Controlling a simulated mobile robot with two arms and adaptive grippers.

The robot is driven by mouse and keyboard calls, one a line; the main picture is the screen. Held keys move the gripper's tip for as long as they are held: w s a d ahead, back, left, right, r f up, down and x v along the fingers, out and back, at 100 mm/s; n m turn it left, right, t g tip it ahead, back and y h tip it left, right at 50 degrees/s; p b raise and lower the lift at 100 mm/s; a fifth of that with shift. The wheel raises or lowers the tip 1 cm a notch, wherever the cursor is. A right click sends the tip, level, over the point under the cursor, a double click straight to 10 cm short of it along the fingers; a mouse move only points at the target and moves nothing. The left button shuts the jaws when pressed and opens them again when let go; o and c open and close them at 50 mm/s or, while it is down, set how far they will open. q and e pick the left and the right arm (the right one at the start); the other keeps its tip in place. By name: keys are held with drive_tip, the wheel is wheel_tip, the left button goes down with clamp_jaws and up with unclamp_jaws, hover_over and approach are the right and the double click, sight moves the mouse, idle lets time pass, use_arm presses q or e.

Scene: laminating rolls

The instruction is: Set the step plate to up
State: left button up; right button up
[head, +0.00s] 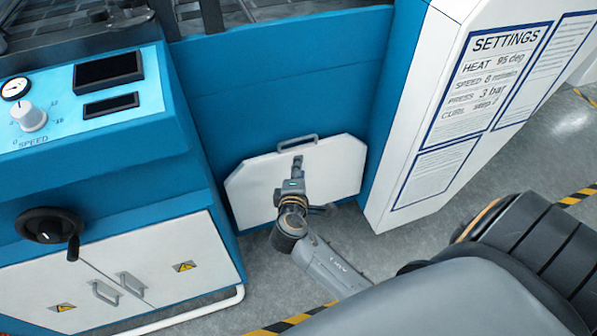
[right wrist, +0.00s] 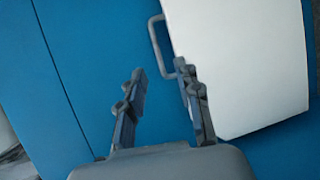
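The step plate (head: 255,190) is a white panel with cut corners, set against the lower blue front of the machine. It looks upright, close to the blue front. A grey bar handle (head: 283,146) sits at its top edge. My right gripper (head: 297,161) is in front of the plate, just below the handle, and hides part of the plate. In the right wrist view the handle (right wrist: 154,40) and plate (right wrist: 245,60) lie beyond my right gripper (right wrist: 159,72). Its fingers are apart with nothing gripped. Whether a fingertip touches the handle I cannot tell. My left gripper is not in view.
A blue cabinet with a speed knob (head: 29,117), a black handwheel (head: 50,228) and white doors stands at left. A white settings panel (head: 420,120) stands close at right. A white floor pipe (head: 190,312) runs at lower left. Grey floor (head: 265,275) is open in front.

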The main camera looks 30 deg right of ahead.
drive_tip(key=shift+s+a+r, duration=0.15)
drive_tip(key=shift+s+a, duration=0.2)
drive_tip(key=shift+s, duration=0.1)
